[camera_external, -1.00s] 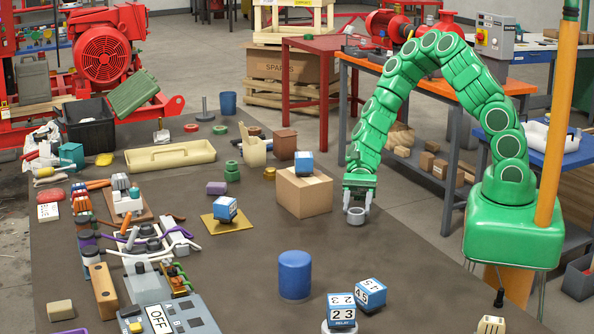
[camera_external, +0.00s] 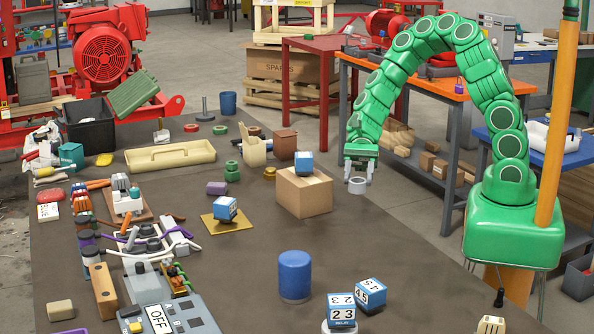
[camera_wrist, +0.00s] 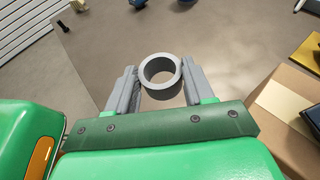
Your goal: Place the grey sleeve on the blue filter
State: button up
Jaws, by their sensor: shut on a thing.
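The grey sleeve (camera_external: 357,186) is a short open ring. My gripper (camera_external: 359,176) is shut on it and holds it above the right side of the dark table, right of the cardboard box. In the wrist view the sleeve (camera_wrist: 160,60) sits between the two grey fingers (camera_wrist: 160,84), with its round opening facing the camera. The blue filter (camera_external: 294,276) is an upright blue cylinder on the table, nearer the camera than my gripper and to its left. Nothing sits on its top.
A cardboard box (camera_external: 304,196) with a blue block on it stands just left of my gripper. Blue-and-white relay blocks (camera_external: 342,311) stand at the front right of the filter. A yellow plate (camera_external: 226,224) with another block lies farther left. Table around the filter is clear.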

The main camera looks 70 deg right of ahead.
jog(key=w+a+r+m+t, duration=0.1)
jog(key=a+r, duration=0.3)
jog(key=a, duration=0.4)
jog(key=a+r, duration=0.3)
jog(key=a, duration=0.4)
jog(key=s+a+r+t, duration=0.1)
jog(key=s+a+r, duration=0.2)
jog(key=a, duration=0.3)
jog(key=s+a+r, duration=0.3)
jog(key=s+a, duration=0.1)
jog(key=a, duration=0.3)
send_over(298, 253)
jog(key=d, duration=0.1)
jog(key=shift+m, duration=0.4)
jog(key=f, duration=0.8)
jog(key=shift+s+f, duration=0.15)
jog(key=shift+s, duration=0.2)
jog(key=shift+w+a+f, duration=0.35)
jog(key=shift+a+f, duration=0.15)
jog(key=shift+f, duration=1.75)
jog(key=shift+f, duration=0.1)
jog(key=o, duration=1)
